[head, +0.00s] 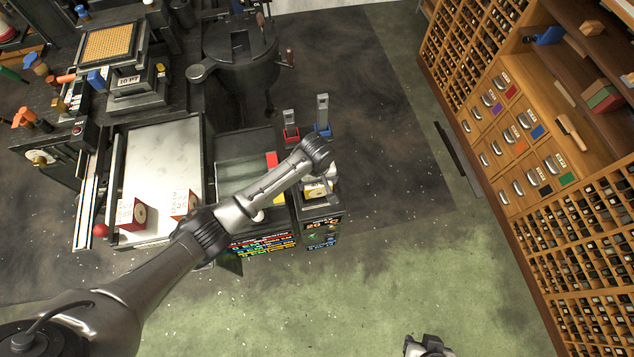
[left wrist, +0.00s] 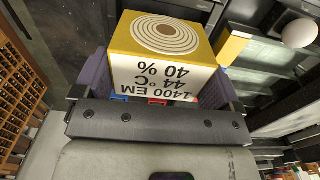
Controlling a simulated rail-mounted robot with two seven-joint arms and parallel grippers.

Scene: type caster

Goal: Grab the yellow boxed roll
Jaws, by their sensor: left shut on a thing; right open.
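The yellow boxed roll (left wrist: 160,50) fills the upper middle of the left wrist view. Its yellow face has a drawing of brown rings, and its white face carries the upside-down print "1400 EM 44 °C 40 %". My left gripper (left wrist: 155,92) is shut on it, with one finger at each side of the box. In the head view my left arm reaches over the machine and mostly hides this gripper (head: 326,172); a yellow-and-white patch (head: 316,189) shows just below it. My right gripper (head: 427,346) is open at the bottom edge of the head view, partly cut off and away from the machine.
Two red-and-white boxes (head: 131,214) stand on the pale plate (head: 160,165) at the left. A red holder (head: 290,132) and a blue holder (head: 323,128) stand just behind my left gripper. A wooden type cabinet (head: 515,150) lines the right side. The green floor (head: 400,250) between is clear.

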